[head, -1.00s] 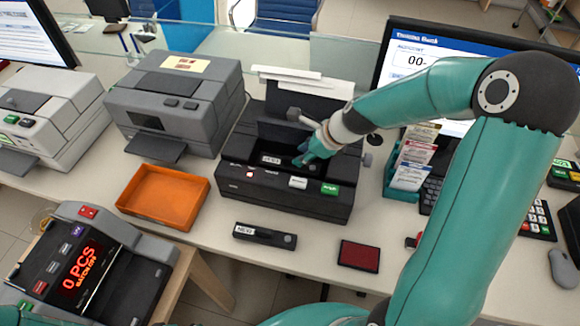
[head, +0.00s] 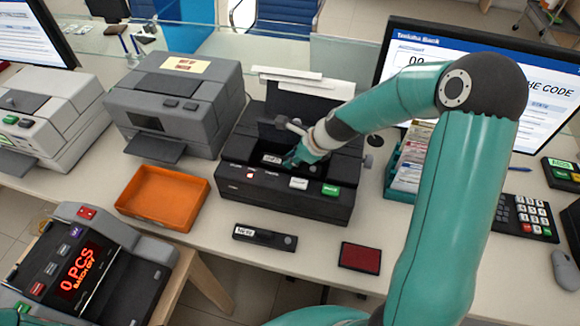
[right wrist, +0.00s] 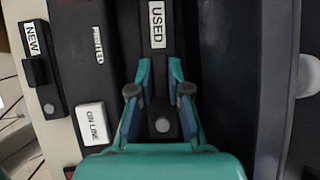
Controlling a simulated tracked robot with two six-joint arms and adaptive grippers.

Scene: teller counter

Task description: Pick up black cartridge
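A black cartridge labelled NEW (head: 264,236) lies on the counter in front of the dark printer (head: 270,200). It also shows at the left of the right wrist view (right wrist: 34,70). A second black cartridge, labelled USED (right wrist: 158,45), sits in the printer's open bay; its label (head: 271,159) shows in the head view. My right gripper (head: 290,164) reaches down into the bay. In the right wrist view its fingertips (right wrist: 161,72) stand on either side of the USED cartridge; whether they press on it is unclear. My left gripper is not in view.
The printer's lid (head: 300,95) stands raised behind the bay. An orange tray (head: 163,196) is to the left, a red pad (head: 360,257) at the front right. A card holder (head: 403,180) is right of the printer. Free counter lies around the NEW cartridge.

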